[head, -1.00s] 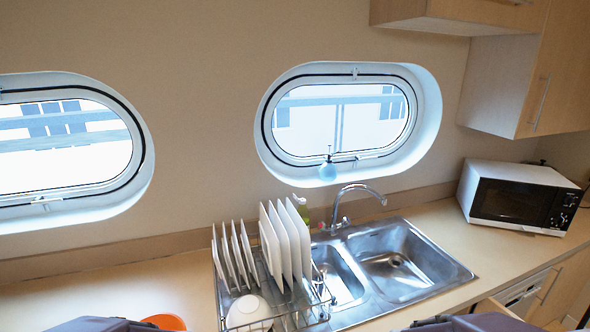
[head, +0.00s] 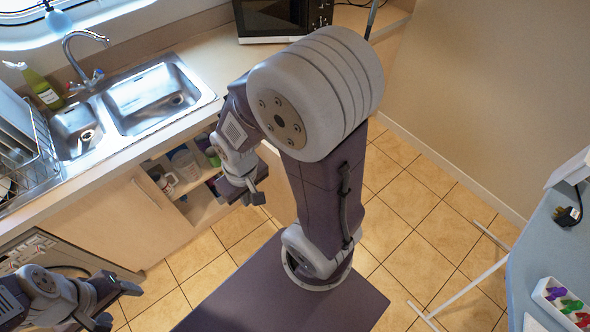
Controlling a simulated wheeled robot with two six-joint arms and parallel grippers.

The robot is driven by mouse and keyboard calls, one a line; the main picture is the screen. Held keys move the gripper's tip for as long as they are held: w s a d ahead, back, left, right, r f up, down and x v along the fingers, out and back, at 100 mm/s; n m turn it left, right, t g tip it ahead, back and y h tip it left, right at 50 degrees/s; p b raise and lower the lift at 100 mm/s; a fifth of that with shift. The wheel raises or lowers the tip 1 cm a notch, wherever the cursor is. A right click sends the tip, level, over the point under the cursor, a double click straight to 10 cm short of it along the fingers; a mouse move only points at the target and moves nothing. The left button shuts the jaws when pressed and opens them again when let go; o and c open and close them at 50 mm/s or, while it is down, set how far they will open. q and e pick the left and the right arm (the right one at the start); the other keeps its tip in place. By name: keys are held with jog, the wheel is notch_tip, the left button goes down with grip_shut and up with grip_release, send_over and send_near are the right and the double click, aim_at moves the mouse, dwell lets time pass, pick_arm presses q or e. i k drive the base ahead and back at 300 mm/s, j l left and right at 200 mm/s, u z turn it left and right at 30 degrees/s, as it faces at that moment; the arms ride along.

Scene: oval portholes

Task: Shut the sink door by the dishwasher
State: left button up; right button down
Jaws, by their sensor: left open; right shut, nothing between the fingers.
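The sink door by the dishwasher, a pale wood panel (head: 112,225), stands below the counter with a thin handle near its right edge. It looks about in line with the cabinet front; I cannot tell whether it is fully shut. The dishwasher (head: 55,250) is left of it, partly hidden by my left arm. My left gripper (head: 118,305) is open and empty at the lower left, in front of the dishwasher and apart from the door. My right gripper (head: 252,192) is shut and empty, in front of the open shelves right of the door.
The open cupboard shelves (head: 205,208) hold several containers. Above is the sink (head: 150,95) with a tap, a green bottle (head: 42,88) and a dish rack. A microwave (head: 280,18) stands farther right. A blue-topped table (head: 550,240) is at right. Tiled floor (head: 205,275) is clear.

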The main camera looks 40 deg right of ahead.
aim_at(281, 204)
jog(key=l+u, duration=0.1)
jog(key=l, duration=0.3)
jog(key=l+u, duration=0.1)
jog(key=l, duration=0.35)
jog(key=k+l+u, duration=0.1)
jog(key=l, duration=0.3)
jog(key=k+l+u, duration=0.1)
jog(key=l, duration=0.3)
jog(key=k+l+u, duration=0.1)
jog(key=l, duration=0.3)
jog(key=k+l+u, duration=0.1)
jog(key=l, duration=0.3)
jog(key=k+l+u, duration=0.1)
jog(key=l, duration=0.3)
jog(key=k+l+u, duration=0.1)
jog(key=l, duration=0.3)
jog(key=l+z, duration=0.45)
jog(key=l, duration=0.5)
